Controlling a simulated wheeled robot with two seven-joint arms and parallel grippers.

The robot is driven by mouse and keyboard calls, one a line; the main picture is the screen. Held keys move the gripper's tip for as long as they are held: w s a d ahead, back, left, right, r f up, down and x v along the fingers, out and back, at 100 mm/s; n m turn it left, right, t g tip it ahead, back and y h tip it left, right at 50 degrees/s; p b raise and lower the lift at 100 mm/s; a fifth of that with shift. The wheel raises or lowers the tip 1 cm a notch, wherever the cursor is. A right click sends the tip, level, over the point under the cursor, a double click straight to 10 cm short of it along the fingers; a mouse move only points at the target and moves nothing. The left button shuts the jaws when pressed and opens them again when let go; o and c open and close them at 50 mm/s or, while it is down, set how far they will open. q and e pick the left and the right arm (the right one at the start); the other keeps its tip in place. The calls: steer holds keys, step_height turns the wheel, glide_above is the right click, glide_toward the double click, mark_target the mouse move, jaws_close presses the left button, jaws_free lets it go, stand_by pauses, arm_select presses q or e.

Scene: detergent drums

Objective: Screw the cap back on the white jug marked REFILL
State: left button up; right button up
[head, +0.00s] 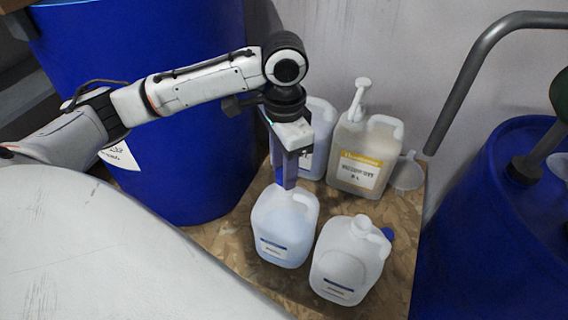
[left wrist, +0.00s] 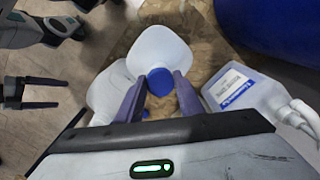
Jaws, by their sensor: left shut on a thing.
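My left gripper (head: 288,185) points down over the neck of the front-left white jug (head: 283,232). It is shut on a blue cap (left wrist: 160,82), seen between its fingers at that jug's neck; I cannot tell how tightly the cap sits. Another white jug (head: 345,265) stands to the right, its neck (head: 361,224) showing no cap. A second blue cap (head: 388,234) shows just behind it. Labels on both front jugs are too small to read. My right gripper (left wrist: 62,93) shows open and empty in the left wrist view.
A yellow-labelled pump jug (head: 361,160) and another jug (head: 320,135), partly hidden by my gripper, stand behind. A clear funnel-like piece (head: 407,173) lies at the board's right. Blue drums stand left (head: 150,60) and right (head: 480,240). The wooden board (head: 225,240) bears the jugs.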

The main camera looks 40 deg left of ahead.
arm_select(q)
steer(key=shift+f, duration=1.2)
stand_by(1.9)
steer(key=m, duration=0.4)
steer(key=shift+m, duration=0.8)
steer(key=m, duration=0.3)
steer(key=shift+w+a+f, duration=0.1)
steer(key=shift+m, duration=1.4)
